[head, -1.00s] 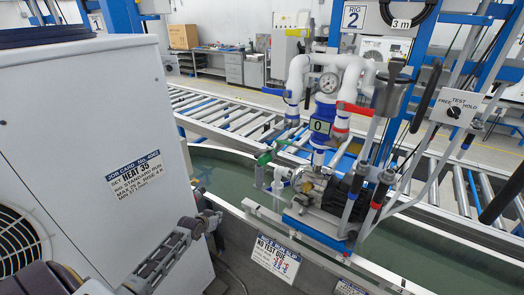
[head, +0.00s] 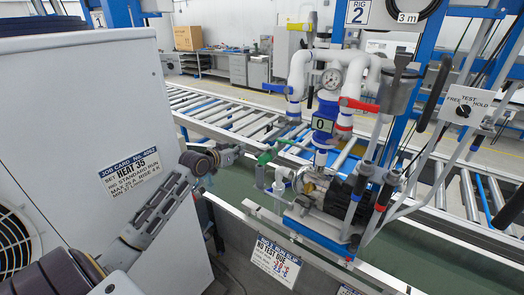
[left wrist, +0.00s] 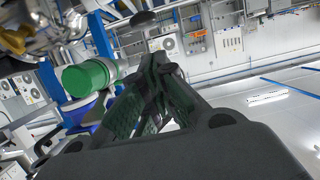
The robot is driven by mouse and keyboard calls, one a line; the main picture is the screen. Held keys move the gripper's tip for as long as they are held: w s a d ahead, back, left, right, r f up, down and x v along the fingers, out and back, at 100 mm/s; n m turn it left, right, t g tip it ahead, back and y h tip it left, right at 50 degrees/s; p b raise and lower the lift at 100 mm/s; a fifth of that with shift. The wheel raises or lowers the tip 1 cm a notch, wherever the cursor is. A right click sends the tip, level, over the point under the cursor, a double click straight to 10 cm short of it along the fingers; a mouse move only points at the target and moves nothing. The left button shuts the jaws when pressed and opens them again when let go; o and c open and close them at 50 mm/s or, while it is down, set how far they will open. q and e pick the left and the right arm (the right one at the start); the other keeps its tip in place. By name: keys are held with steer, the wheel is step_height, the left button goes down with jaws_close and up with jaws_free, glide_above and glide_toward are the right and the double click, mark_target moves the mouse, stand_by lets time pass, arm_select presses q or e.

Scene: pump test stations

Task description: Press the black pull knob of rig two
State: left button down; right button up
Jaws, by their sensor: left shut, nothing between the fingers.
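Rig two stands at centre right in the head view, under the RIG 2 sign (head: 358,13). A small round black knob (head: 464,110) sits on its white plate (head: 468,98) marked TEST, FREE and HOLD. My left gripper (head: 238,153) is left of the pump, well apart from this knob. It points right, near the green valve handle (head: 266,157). In the left wrist view the gripper's fingers (left wrist: 156,75) meet with nothing between them. A green cylinder (left wrist: 88,78) shows left of them. I do not see my right gripper.
A white cabinet (head: 90,100) with a job card fills the left. White pipes, a gauge (head: 332,78), a red handle (head: 360,104) and a black lever (head: 433,95) stand between the gripper and the knob plate. A roller conveyor (head: 215,108) runs behind.

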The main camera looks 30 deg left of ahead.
arm_select(q)
steer(key=shift+d+r+h, duration=0.15)
steer(key=shift+d+r, duration=0.15)
steer(key=shift+r, duration=0.3)
steer(key=shift+d+r+h, duration=0.15)
steer(key=shift+d+r, duration=0.1)
steer(key=shift+r, duration=0.35)
arm_select(e)
steer(key=shift+d+f, duration=0.1)
steer(key=shift+d, duration=0.15)
arm_select(q)
steer(key=shift+w, duration=0.2)
steer(key=p, duration=0.1)
glide_above(257, 155)
steer(key=shift+f, duration=1.2)
steer(key=shift+w+f, duration=0.1)
steer(key=shift+f, duration=2)
arm_select(e)
steer(key=shift+s+a+r, duration=0.25)
steer(key=shift+a+r, duration=0.55)
steer(key=shift+a, duration=0.1)
steer(key=shift+f, duration=0.1)
